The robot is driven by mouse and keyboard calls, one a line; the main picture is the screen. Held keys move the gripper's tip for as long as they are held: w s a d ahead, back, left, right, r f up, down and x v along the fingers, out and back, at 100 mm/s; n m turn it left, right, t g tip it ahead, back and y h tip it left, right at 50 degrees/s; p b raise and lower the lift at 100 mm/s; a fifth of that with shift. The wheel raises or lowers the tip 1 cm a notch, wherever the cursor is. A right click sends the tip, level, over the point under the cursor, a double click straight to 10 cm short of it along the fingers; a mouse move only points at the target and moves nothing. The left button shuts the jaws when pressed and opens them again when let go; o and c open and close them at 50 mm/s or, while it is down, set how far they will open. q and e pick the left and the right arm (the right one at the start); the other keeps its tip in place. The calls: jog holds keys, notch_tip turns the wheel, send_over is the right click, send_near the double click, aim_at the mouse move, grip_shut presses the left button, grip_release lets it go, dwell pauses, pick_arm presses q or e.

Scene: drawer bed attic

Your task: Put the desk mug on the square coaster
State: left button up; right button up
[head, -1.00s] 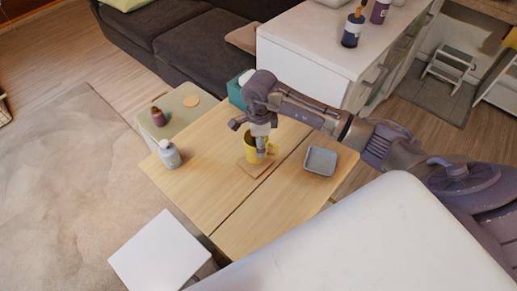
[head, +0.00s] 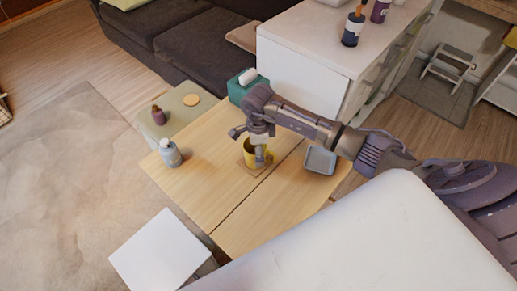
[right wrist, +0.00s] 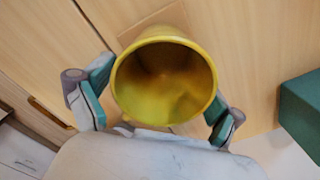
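The yellow desk mug (head: 249,153) stands upright over the light wooden square coaster (head: 243,166) on the table. I cannot tell for certain whether its base touches the coaster. My right gripper (head: 261,154) reaches down around the mug from above. In the right wrist view, my right gripper (right wrist: 160,92) has a finger against each side of the mug (right wrist: 165,80). The mug's open rim faces the camera, and its inside looks empty. Part of the coaster (right wrist: 150,20) shows behind it. My left gripper is in neither view.
A grey-blue tray (head: 320,160) lies right of the mug. A pump bottle (head: 170,153) stands at the table's left edge. A teal tissue box (head: 238,92) is behind the gripper. A white stool (head: 160,250) is at the front left. Bare tabletop lies in front of the coaster.

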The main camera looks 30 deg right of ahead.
notch_tip(320, 180, up, 12)
jog(key=shift+r+b, duration=0.2)
jog(key=shift+b, duration=0.1)
dwell(0.4)
dwell(0.4)
